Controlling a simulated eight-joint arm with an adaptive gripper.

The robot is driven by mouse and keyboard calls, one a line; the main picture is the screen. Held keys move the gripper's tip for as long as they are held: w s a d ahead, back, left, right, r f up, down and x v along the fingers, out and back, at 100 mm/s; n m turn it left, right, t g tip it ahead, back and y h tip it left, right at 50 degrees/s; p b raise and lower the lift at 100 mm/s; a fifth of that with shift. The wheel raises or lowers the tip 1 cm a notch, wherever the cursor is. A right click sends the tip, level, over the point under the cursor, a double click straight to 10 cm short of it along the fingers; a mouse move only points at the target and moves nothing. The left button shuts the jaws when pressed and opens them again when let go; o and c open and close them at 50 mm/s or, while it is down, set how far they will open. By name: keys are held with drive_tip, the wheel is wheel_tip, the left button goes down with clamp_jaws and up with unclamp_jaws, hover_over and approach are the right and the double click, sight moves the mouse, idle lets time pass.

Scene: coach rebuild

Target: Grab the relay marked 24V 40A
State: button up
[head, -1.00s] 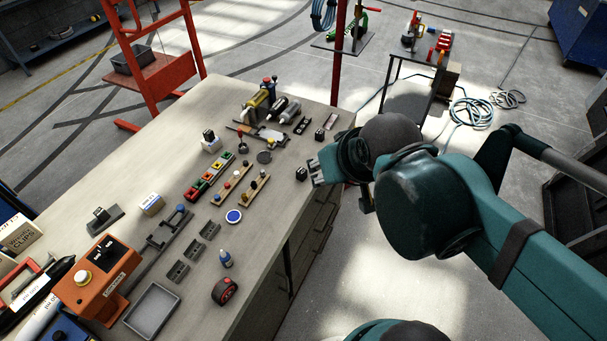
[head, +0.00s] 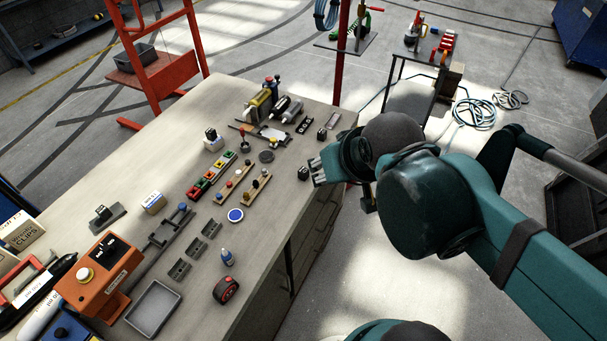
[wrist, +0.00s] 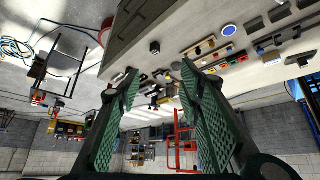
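A small black cube (head: 303,173), possibly a relay, sits on the workbench near its right edge; no marking is readable. It also shows in the wrist view (wrist: 155,47), beyond and between my fingertips. My gripper (head: 314,168) is beside the cube on its right, and a gap between them cannot be made out in the head view. In the wrist view my gripper (wrist: 159,72) is open with nothing between its green padded fingers. Another small black block (head: 211,133) sits on a white base, and a third (head: 102,211) sits on a grey stand. Their markings are unreadable too.
The workbench (head: 275,215) holds rows of small parts left of the cube, including wooden peg strips (head: 256,188), a blue disc (head: 236,215) and a small bottle (head: 227,257). An orange box (head: 98,272) and grey tray (head: 153,305) are at the front left. Bench around the cube is clear.

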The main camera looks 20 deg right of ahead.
drive_tip(key=shift+w, duration=0.15)
drive_tip(key=m+g+h+p, duration=0.1)
drive_tip(key=m+g+p, duration=0.1)
drive_tip(key=m+g, duration=0.65)
hover_over(303, 170)
drive_tip(key=s+a, duration=0.1)
wheel_tip(303, 170, down, 21)
drive_tip(key=m+t, duration=0.2)
drive_tip(key=shift+s+t, duration=0.1)
drive_tip(key=shift+t, duration=0.25)
drive_tip(key=shift+w+f+m, duration=0.2)
drive_tip(key=shift+f+m, duration=0.05)
drive_tip(key=shift+f, duration=0.35)
drive_tip(key=shift+w+d+f, duration=0.1)
drive_tip(key=shift+d+f, duration=0.05)
drive_tip(key=shift+f, duration=1.1)
drive_tip(key=shift+f, duration=0.15)
drive_tip(key=shift+w+d+f+p, duration=0.1)
drive_tip(key=shift+d+f+p, duration=0.05)
drive_tip(key=shift+f, duration=0.65)
drive_tip(key=shift+w+d+f+p, duration=0.1)
drive_tip(key=shift+d+f, duration=0.05)
drive_tip(key=shift+f, duration=0.65)
drive_tip(key=shift+w+d+f+p, duration=0.1)
drive_tip(key=shift+d+f+p, duration=0.05)
drive_tip(key=shift+f, duration=0.65)
